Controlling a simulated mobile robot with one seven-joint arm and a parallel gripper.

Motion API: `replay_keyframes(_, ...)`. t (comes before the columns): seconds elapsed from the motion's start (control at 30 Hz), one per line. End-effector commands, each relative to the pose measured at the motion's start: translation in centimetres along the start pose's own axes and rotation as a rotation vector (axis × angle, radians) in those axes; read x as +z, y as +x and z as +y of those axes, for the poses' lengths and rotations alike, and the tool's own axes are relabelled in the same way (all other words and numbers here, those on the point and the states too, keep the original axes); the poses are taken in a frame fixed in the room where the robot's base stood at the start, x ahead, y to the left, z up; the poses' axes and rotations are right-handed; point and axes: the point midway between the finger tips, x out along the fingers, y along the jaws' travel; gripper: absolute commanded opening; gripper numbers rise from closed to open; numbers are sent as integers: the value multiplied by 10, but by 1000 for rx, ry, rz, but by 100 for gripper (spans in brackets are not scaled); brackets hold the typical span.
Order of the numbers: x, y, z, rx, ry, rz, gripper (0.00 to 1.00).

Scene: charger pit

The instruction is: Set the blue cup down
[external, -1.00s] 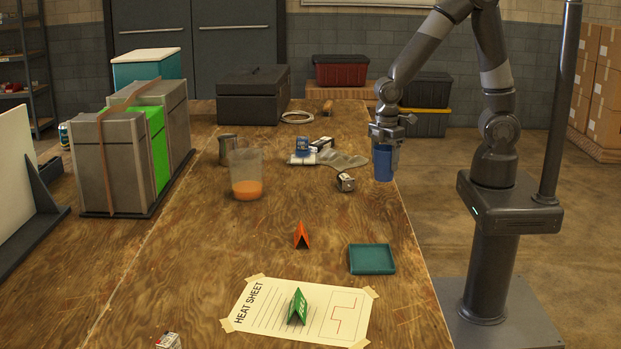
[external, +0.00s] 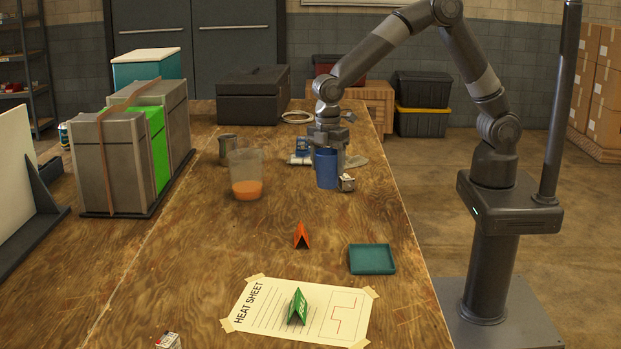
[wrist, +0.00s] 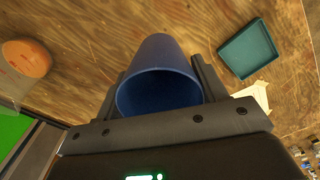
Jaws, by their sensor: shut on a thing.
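My gripper is shut on the cup. In the wrist view the cup (wrist: 160,75) sits between the two fingers (wrist: 158,100), its open rim toward the camera. I cannot tell whether the cup's base touches the table.
A clear beaker with orange contents (external: 246,175) stands left of the cup, with a metal mug (external: 228,146) behind it. A teal tray (external: 372,259), an orange tent card (external: 302,236) and a heat sheet (external: 258,316) lie nearer the front. Bare wood separates them.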

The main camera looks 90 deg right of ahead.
Motion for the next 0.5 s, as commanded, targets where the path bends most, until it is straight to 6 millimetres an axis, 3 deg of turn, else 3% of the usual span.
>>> replay_keyframes(0.03, -22, 3, 2, 0, -33, 0, 43)
replay_keyframes(0.2, -78, 8, 4, 4, -115, -6, 43)
replay_keyframes(0.33, -105, 10, 2, 7, -158, -9, 43)
replay_keyframes(0.5, -123, 14, -2, 8, -182, -12, 43)
